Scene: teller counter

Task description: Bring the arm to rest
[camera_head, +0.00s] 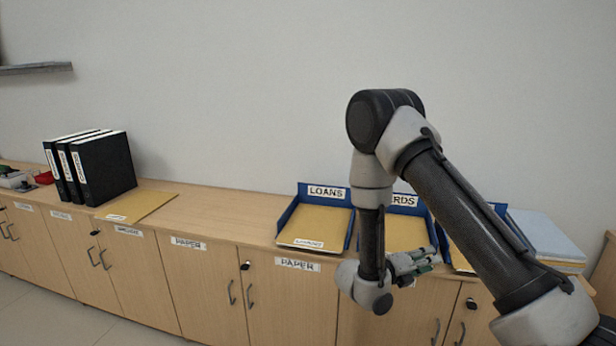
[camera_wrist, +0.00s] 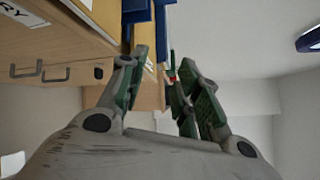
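My gripper (camera_head: 418,262) is in front of the cabinet row, at about the height of the counter's front edge and before the trays. In the wrist view my gripper (camera_wrist: 160,85) shows its two green-padded fingers apart, with a clear gap and nothing held between them. My arm rises from the lower right of the head view, bends at the elbow in front of the wall, and hangs down to the wrist. It hides part of the middle tray.
The counter (camera_head: 225,209) carries a blue LOANS tray (camera_head: 349,228) with a folder, a middle tray (camera_head: 405,211) partly hidden, black binders (camera_head: 107,168), a loose yellow folder (camera_head: 140,205) and a pale stack (camera_head: 545,238) at right. Cabinet doors with handles line the front.

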